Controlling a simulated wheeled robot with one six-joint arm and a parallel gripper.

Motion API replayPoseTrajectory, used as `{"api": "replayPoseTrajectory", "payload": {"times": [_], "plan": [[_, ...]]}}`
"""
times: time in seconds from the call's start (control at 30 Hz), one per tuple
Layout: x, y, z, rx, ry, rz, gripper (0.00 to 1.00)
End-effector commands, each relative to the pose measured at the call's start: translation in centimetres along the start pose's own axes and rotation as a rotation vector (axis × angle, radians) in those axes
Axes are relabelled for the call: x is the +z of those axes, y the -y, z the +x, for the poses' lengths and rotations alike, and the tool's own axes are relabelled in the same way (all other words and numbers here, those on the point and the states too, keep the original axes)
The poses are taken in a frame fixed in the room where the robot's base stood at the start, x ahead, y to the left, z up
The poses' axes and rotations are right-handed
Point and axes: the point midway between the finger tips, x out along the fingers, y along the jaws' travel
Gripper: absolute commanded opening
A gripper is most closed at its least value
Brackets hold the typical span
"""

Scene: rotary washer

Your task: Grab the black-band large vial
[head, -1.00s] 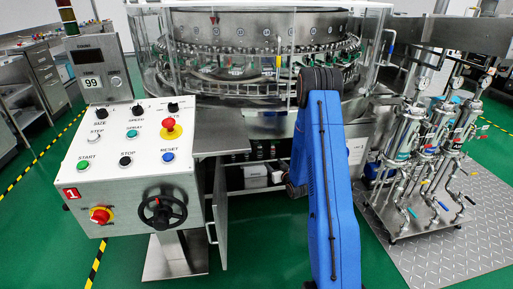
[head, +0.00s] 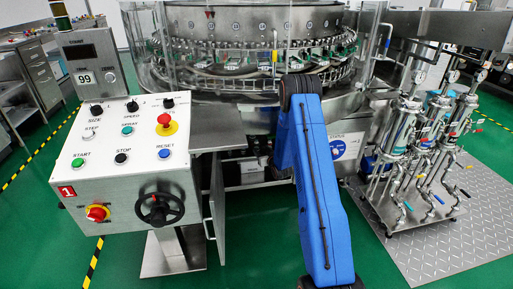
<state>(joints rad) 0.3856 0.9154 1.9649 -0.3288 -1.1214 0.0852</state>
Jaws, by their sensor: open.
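I cannot make out the black-band large vial for certain. Small dark, upright shapes (head: 255,148) stand in a row in the opening under the rotary washer (head: 265,70), too small to tell which is which or what bands they carry. My blue arm reaches up from the bottom and bends at a dark joint in front of the washer. My gripper is hidden behind the arm, so its jaws and its distance from the shapes do not show.
A control panel (head: 125,155) with buttons and a black handwheel (head: 159,209) stands at the left. An open cabinet door (head: 217,200) hangs beside it. Several filter housings (head: 405,130) stand on a metal plate at the right.

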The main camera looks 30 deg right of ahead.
Motion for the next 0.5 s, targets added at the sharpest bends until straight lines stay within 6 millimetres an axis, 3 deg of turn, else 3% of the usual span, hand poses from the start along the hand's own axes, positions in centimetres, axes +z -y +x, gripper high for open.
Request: {"api": "replayPoseTrajectory", "payload": {"times": [0.3,0.5], "plan": [[0.1,0.5,3.9,-0.002,-0.002,0.000,0.52],[0.1,0.4,5.1,-0.001,0.000,0.000,0.52]]}}
